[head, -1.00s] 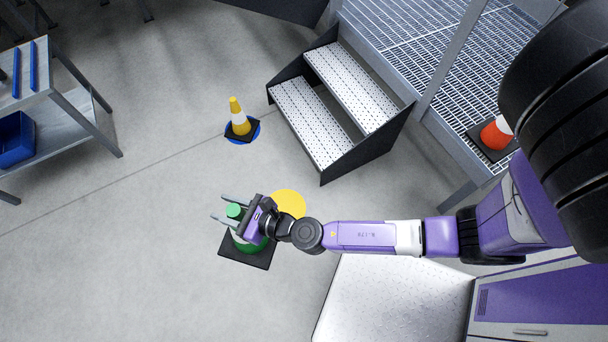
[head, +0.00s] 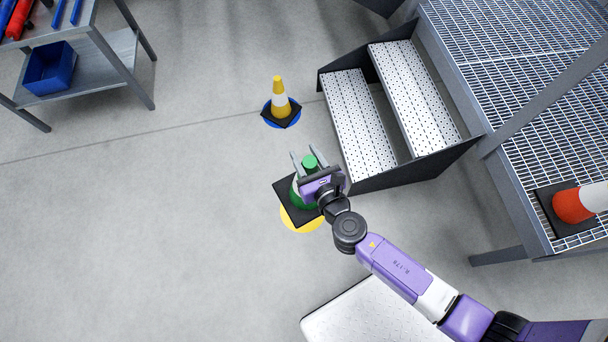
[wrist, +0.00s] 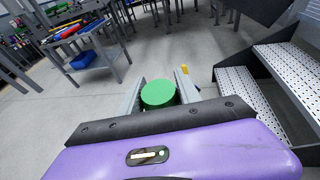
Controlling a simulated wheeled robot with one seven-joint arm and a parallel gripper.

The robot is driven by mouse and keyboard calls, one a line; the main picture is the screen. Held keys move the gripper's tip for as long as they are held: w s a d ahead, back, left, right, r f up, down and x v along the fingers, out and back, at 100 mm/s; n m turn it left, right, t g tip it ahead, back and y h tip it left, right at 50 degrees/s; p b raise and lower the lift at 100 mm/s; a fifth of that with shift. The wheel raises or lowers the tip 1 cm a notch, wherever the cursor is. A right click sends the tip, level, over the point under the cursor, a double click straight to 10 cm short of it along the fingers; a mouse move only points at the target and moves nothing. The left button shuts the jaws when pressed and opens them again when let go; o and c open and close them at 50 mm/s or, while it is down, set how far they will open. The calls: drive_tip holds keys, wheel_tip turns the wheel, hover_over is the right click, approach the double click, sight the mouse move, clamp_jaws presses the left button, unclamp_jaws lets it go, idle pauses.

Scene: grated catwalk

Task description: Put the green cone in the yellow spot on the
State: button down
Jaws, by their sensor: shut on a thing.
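The green cone (head: 298,192) with its black square base is in my gripper (head: 305,160), whose fingers sit on either side of its top. In the wrist view the cone's round green top (wrist: 158,94) shows between the two fingers (wrist: 160,88). The yellow spot (head: 302,220) is a disc on the floor. In the head view the cone's base overlaps the spot's upper part and hides it. I cannot tell whether the base touches the floor.
A yellow cone (head: 280,102) stands on a blue spot (head: 269,118) farther off. Metal steps (head: 365,130) rise at the right to a grated platform (head: 500,70) bearing an orange cone (head: 572,206). A shelf cart (head: 110,62) with a blue bin stands upper left. Floor at left is clear.

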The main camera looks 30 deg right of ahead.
drive_tip(key=w+f+m+h+b, duration=0.1)
drive_tip(key=w+f+b, duration=0.3)
drive_tip(key=f+b, duration=1.5)
drive_tip(key=w+f+m+g+h+b, duration=0.1)
drive_tip(key=w+f+m+h+b, duration=0.1)
drive_tip(key=f+b, duration=1.7)
wheel_tip(320, 180, down, 5)
drive_tip(key=shift+w+a+f+h+b, duration=0.15)
drive_tip(key=shift+w+h+b, duration=0.15)
drive_tip(key=shift+w+h, duration=0.5)
drive_tip(key=shift+w, duration=0.2)
drive_tip(key=shift+f, duration=0.1)
drive_tip(key=c, duration=0.8)
unclamp_jaws()
drive_tip(key=shift+f, duration=0.1)
drive_tip(key=shift+c, duration=0.2)
